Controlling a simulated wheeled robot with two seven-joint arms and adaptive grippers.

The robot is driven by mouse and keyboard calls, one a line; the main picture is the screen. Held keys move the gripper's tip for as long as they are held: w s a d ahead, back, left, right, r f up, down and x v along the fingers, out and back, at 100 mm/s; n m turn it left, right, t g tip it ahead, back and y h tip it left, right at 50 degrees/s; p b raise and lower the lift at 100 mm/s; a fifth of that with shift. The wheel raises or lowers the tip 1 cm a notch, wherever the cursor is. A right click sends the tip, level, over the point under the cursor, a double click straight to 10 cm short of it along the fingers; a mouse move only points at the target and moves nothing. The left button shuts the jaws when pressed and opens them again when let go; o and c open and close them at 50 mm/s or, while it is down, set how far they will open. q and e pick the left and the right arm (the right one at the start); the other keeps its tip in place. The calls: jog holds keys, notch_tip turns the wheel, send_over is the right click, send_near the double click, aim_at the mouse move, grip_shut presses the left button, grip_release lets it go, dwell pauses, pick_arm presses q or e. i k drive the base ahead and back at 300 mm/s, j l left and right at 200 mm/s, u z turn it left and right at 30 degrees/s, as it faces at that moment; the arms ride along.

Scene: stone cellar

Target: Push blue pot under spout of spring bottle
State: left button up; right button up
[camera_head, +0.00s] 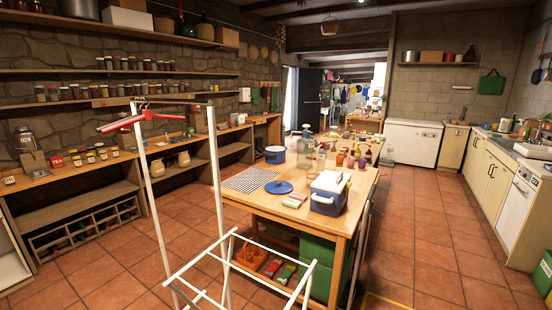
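A blue pot (275,154) stands upright at the back left edge of the wooden table (250,206). A tall clear bottle (305,154) with a dark pump-like top stands just right of the pot, apart from it or nearly so. A second, smaller clear bottle (321,158) stands to its right. I cannot tell for sure which one is the spring bottle, and the spout is too small to make out. The space under it does not show clearly. Neither of my grippers is in the view.
A blue lid (278,187), a grey checked mat (250,179) and a blue-and-white cooler (328,194) lie on the table's near part. Several small bottles (356,158) stand at right. A white frame (222,190) rises between me and the table. The right floor (425,240) is mostly clear.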

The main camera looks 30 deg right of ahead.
aim_at(274, 154)
jog(key=i+j+u, duration=0.1)
jog(key=j, duration=0.3)
jog(key=i+j+u, duration=0.15)
jog(key=j, duration=0.25)
jog(key=i+j+u, duration=0.1)
jog(key=i+j, duration=0.2)
jog(key=i+j+u, duration=0.1)
jog(key=j, duration=0.35)
jog(key=i+j+u, duration=0.25)
jog(key=i, duration=0.2)
jog(key=i+u, duration=0.2)
jog(key=i, duration=1.45)
jog(key=i+j+z, duration=0.1)
jog(key=i, duration=0.3)
jog(key=i+j+z, duration=0.15)
jog(key=i+z, duration=0.35)
jog(key=i, duration=0.3)
jog(key=i+z, duration=0.85)
jog(key=i+j, duration=0.05)
jog(key=i, duration=0.05)
